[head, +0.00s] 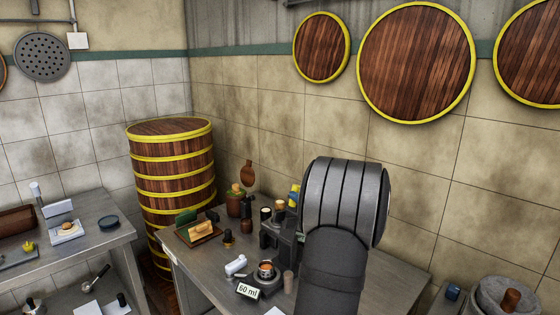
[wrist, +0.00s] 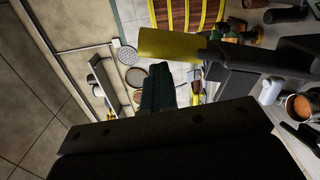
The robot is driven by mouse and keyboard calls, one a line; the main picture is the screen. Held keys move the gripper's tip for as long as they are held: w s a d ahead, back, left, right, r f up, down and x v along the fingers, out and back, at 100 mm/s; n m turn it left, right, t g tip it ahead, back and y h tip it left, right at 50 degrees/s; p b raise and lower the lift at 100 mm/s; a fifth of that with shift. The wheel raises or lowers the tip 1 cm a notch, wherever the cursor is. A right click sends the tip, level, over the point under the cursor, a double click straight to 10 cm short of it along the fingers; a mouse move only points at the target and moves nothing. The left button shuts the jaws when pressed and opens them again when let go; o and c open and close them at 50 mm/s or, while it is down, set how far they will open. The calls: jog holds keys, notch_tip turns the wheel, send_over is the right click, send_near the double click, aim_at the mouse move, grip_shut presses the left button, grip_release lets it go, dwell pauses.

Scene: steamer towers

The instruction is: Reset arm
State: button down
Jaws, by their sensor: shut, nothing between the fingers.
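My arm rises from the bottom of the head view in front of the worktop, its large grey ribbed joint nearest the camera. My gripper (wrist: 160,68) is in the wrist view, with a yellow part and a dark teal part reaching out past a black bar. It is shut and holds nothing. In the head view only a small yellow and blue piece shows at the left edge of my arm, and the rest of the gripper is hidden behind the arm.
The steel worktop (head: 385,280) carries a cup of orange-brown contents (head: 266,270), a "60 ml" display (head: 247,291), a white-handled tool (head: 236,265) and several bottles. A tall banded steamer tower (head: 172,190) stands behind left. A stone bowl (head: 500,297) is at right.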

jog(key=s+a+f+n, duration=1.1)
jog(key=s+a, duration=0.1)
jog(key=s, duration=0.1)
jog(key=shift+a+f+y, duration=0.35)
jog(key=shift+a+y, duration=0.05)
dwell(0.6)
